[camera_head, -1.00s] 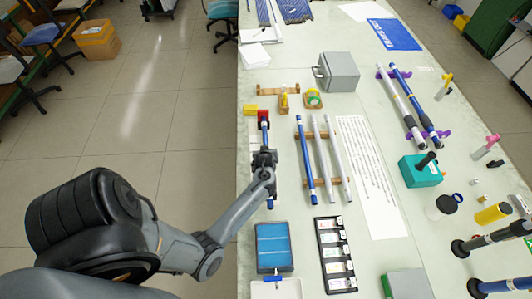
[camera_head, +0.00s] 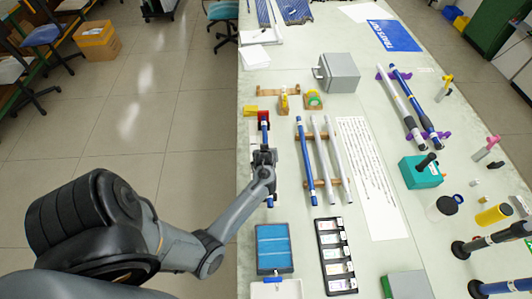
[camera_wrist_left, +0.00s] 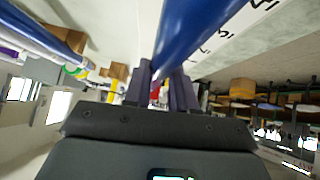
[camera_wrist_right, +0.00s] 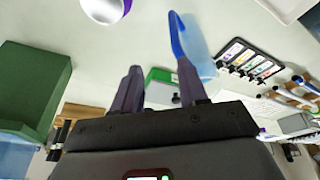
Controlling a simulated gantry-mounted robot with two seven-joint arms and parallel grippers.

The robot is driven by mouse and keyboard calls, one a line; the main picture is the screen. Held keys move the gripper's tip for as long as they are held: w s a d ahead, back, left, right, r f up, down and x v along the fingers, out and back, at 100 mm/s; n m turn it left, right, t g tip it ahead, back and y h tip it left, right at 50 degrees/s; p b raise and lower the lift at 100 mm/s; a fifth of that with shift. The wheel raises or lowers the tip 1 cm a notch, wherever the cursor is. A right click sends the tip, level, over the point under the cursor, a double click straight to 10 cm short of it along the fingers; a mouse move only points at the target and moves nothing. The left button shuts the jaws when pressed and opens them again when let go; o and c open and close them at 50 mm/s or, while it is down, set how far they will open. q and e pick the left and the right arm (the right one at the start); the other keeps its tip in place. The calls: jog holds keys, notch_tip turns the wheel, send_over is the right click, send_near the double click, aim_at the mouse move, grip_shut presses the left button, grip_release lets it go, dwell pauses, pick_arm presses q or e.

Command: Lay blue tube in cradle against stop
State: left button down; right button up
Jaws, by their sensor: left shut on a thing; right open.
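A blue tube (camera_head: 264,133) with pale bands near its ends lies lengthwise at the table's left edge, its far end close to a red block (camera_head: 263,115), which looks like the stop. My left gripper (camera_head: 264,157) is shut on the tube's middle. The tube also runs up between the jaws in the left wrist view (camera_wrist_left: 195,30). The cradle under it is mostly hidden by tube and gripper; I cannot tell whether the tube rests in it or touches the stop. My right gripper (camera_wrist_right: 158,88) is open and empty in the right wrist view.
A rack (camera_head: 347,184) right of my left gripper holds another blue tube (camera_head: 306,160) and two white tubes (camera_head: 325,160). A blue tray (camera_head: 273,248) and a black case (camera_head: 336,255) lie nearer. A grey box (camera_head: 338,72) stands behind. A printed sheet (camera_head: 365,180) lies right.

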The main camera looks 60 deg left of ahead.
pick_arm(q)
jog(key=c, duration=0.8)
grip_release()
jog(key=shift+c, duration=0.2)
